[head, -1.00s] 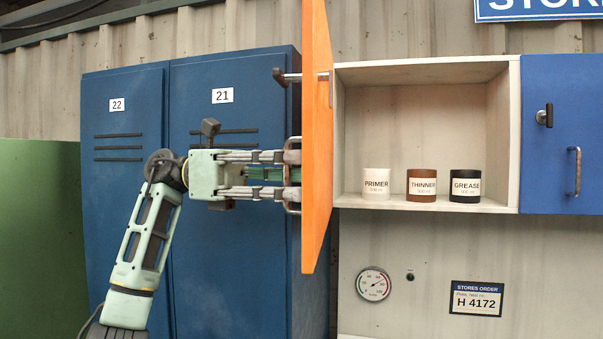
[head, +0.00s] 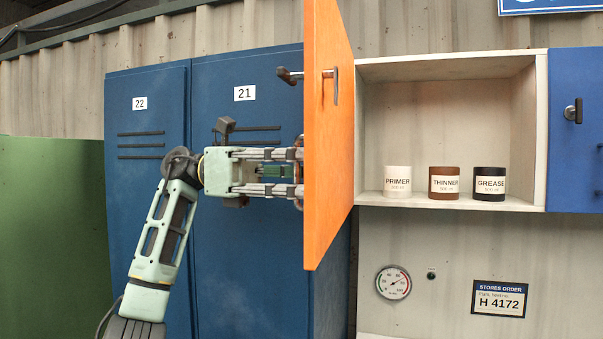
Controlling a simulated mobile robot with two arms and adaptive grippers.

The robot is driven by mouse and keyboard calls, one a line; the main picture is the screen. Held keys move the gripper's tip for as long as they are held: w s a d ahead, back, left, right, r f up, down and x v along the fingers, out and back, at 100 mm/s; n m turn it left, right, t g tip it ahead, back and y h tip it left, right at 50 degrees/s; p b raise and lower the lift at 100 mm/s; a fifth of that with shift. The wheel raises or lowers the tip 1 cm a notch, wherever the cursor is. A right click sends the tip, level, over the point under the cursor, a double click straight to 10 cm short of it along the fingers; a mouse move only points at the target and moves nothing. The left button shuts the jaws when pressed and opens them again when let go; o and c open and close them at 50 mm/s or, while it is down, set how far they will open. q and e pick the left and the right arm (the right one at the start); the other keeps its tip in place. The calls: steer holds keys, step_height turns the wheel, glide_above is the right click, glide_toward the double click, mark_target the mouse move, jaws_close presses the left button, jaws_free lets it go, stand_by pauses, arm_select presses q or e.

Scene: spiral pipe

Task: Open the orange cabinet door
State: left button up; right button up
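The orange cabinet door (head: 328,190) stands swung out from the left side of the open cabinet (head: 450,66), its inner face showing. A latch lever (head: 330,85) is on its upper part, with a dark knob sticking out to the left. My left gripper (head: 298,172) is at the left, outer side of the door, at the grey pull handle. Its two fingers are spread apart, one above the other, with their tips at the handle. The handle is mostly hidden by the fingers and the door edge, so contact is unclear. My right gripper is not in view.
White primer (head: 397,181), brown thinner (head: 444,183) and black grease (head: 489,184) cans stand on the cabinet's shelf. A blue door (head: 578,150) is shut at the right. Blue lockers (head: 250,250) stand close behind my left arm. A gauge (head: 393,282) is below the cabinet.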

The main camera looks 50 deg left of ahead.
arm_select(q)
steer(key=v, duration=1.2)
steer(key=shift+f, duration=0.15)
stand_by(0.6)
